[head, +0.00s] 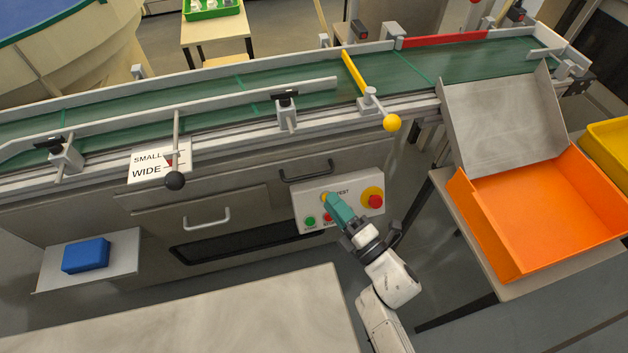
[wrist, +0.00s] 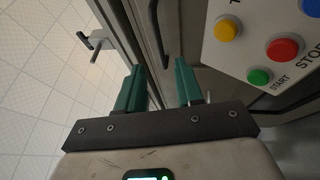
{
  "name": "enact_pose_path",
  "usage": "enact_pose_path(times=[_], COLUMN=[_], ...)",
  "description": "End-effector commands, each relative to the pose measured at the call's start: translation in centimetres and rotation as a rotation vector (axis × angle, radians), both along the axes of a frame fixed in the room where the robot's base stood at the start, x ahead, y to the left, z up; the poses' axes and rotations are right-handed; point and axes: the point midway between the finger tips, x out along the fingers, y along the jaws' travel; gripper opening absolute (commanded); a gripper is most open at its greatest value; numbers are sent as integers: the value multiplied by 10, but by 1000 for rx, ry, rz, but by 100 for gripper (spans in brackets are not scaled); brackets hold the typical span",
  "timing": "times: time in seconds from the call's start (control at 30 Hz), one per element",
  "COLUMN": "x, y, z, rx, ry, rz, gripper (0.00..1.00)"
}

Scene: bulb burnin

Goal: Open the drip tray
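My gripper (head: 334,202) is in front of the control box in the head view. In the wrist view its two green fingers (wrist: 160,88) stand apart with nothing between them. Two drawer-like fronts show below the conveyor. One has a pale bar handle (head: 206,220); the other, higher and further right, has a dark bar handle (head: 306,170). Both fronts look closed. No label tells which is the drip tray. The gripper touches neither.
The control box (head: 304,208) has several coloured buttons and is close to my gripper; it also shows in the wrist view (wrist: 240,60). A yellow-knobbed lever (head: 391,122) and a black-knobbed lever (head: 174,180) stick out. An orange bin (head: 540,220) stands right. A grey tabletop (head: 200,315) is in front.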

Motion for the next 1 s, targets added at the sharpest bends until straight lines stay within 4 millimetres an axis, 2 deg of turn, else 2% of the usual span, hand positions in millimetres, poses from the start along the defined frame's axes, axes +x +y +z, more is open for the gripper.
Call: enact_pose_path(times=[0.2,0.4,0.6,0.87,1.0], x=[34,56,66,66,66], y=[24,39,44,45,45], z=[7,11,13,14,14], rx=[1,1,2,1,1], ry=[-2,0,1,2,2], rz=[2,0,-1,-2,-2], gripper=[36,36,36,36,24])
